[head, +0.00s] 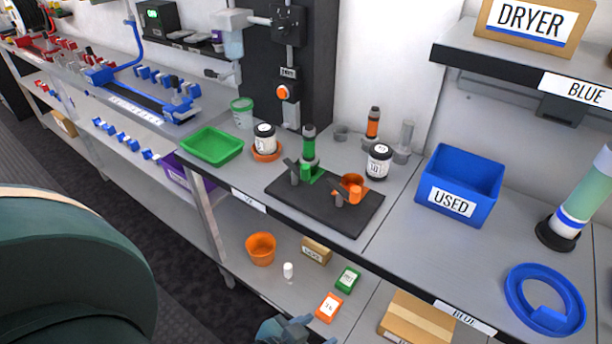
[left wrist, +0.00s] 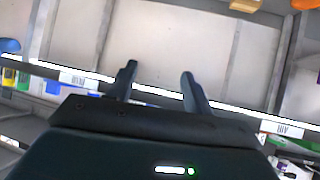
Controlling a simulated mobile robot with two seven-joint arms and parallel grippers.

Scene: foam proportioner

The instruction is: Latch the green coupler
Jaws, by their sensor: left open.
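The green coupler (head: 309,172) sits on the left part of a black board (head: 325,215) on the grey bench. A green cylinder with dark bands (head: 309,146) stands upright in it. A grey lever (head: 291,168) sticks up at its left side; I cannot tell whether it is latched. An orange coupler (head: 352,185) with a grey lever sits to its right. My left gripper (head: 287,332) shows at the bottom edge of the head view, below and well apart from the board. In the left wrist view its two fingers (left wrist: 159,82) are spread with nothing between them. My right gripper is not in view.
A green tray (head: 212,158), white jars (head: 378,162) and an orange-banded cylinder (head: 372,122) stand around the board. A blue USED bin (head: 474,162) is to the right. The lower shelf holds an orange cup (head: 261,248) and small boxes. The bench's front edge lies between gripper and board.

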